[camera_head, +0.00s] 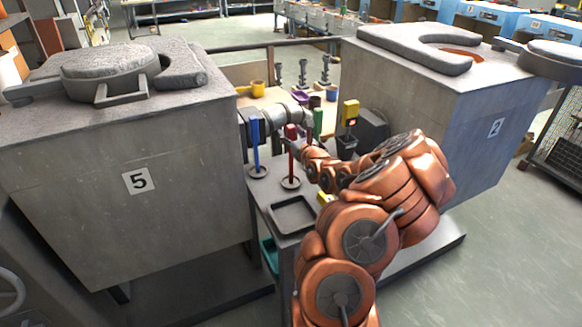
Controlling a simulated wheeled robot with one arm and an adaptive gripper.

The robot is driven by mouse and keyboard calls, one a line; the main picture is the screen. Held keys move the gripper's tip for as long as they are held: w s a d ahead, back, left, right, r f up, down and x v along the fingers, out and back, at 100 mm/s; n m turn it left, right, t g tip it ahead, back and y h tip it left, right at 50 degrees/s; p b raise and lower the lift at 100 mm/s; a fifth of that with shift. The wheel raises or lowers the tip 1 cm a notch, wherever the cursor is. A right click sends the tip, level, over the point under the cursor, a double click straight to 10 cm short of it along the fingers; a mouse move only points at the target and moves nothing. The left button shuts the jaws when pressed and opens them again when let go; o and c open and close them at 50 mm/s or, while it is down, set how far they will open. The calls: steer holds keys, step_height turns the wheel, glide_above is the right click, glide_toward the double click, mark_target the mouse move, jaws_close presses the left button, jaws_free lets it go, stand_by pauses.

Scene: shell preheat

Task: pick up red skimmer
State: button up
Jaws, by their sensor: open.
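The red skimmer (291,158) stands upright on the narrow bench between the two furnaces, its handle on top and its round dark disc at the bottom. The blue skimmer (256,148) stands upright to its left, and a green-handled tool (317,124) is behind it to the right. My copper arm reaches in from the lower right, and its wrist passes close to the red handle. My gripper (246,125) appears to be the dark end behind the blue handle, beside the left furnace. It is open, with no tool visibly held; its fingers are mostly hidden.
Furnace 5 (120,175) walls the bench on the left and furnace 2 (440,105) on the right. A shallow dark tray (293,216) lies in front of the red skimmer. A yellow-topped tool (349,113) stands in a dark holder. Yellow and purple cups are behind.

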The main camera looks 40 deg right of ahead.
jaws_close()
stand_by(0.4)
steer(key=shift+r, duration=0.1)
